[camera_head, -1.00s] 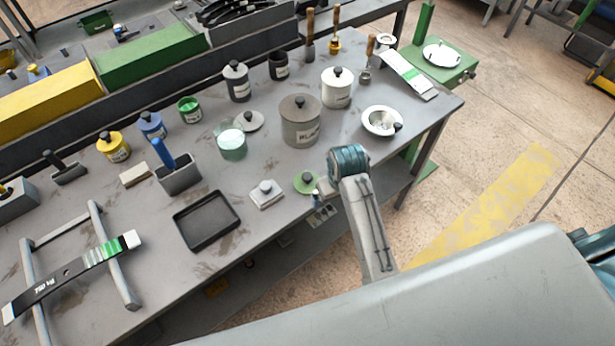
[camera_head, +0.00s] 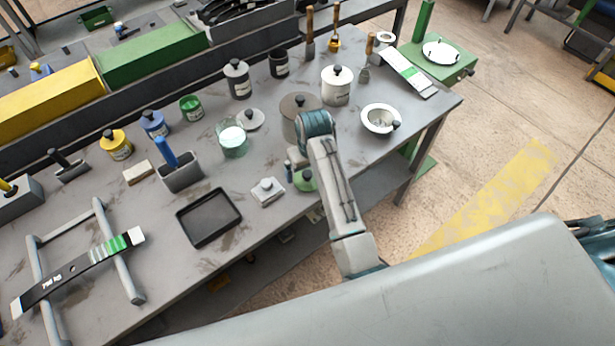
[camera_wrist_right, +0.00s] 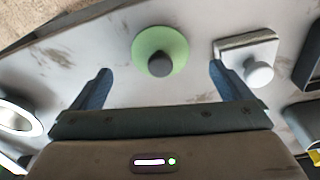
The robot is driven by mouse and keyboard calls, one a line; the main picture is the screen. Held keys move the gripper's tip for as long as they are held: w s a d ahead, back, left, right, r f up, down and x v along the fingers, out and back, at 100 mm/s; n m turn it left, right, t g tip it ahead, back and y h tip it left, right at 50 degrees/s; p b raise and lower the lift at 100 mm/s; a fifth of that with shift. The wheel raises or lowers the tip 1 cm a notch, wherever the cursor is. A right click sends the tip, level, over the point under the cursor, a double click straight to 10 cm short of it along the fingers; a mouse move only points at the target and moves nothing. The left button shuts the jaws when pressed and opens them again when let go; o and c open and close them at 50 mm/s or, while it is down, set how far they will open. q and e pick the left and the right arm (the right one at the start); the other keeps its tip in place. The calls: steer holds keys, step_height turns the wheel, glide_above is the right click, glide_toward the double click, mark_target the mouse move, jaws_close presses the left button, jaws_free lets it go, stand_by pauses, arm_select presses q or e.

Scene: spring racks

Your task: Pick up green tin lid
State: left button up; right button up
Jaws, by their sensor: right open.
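The green tin lid (camera_head: 306,181) lies flat near the front edge of the table, partly hidden by my right arm in the head view. In the right wrist view the green lid (camera_wrist_right: 160,52) is a light green disc with a dark knob, centred a little beyond the fingertips. My right gripper (camera_wrist_right: 158,82) is open and empty, its two blue fingers to either side of the lid and short of it. In the head view my right gripper (camera_head: 296,172) is mostly hidden by its arm, close above the lid. My left gripper is not in view.
A large grey tin (camera_head: 290,105), a glass jar (camera_head: 232,139), a black tray (camera_head: 182,226) and a white bowl (camera_head: 365,122) stand around.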

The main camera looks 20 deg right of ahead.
mark_target(308, 174)
steer(key=shift+f+p, duration=0.3)
steer(key=f+p, duration=0.1)
steer(key=f, duration=0.2)
steer(key=shift+w+f+p, duration=0.15)
steer(key=shift+w+p, duration=0.2)
steer(key=shift+p, duration=0.05)
steer(key=shift+w+f, duration=0.1)
steer(key=shift+f, duration=0.55)
steer(key=c, duration=1.1)
steer(key=shift+r, duration=0.1)
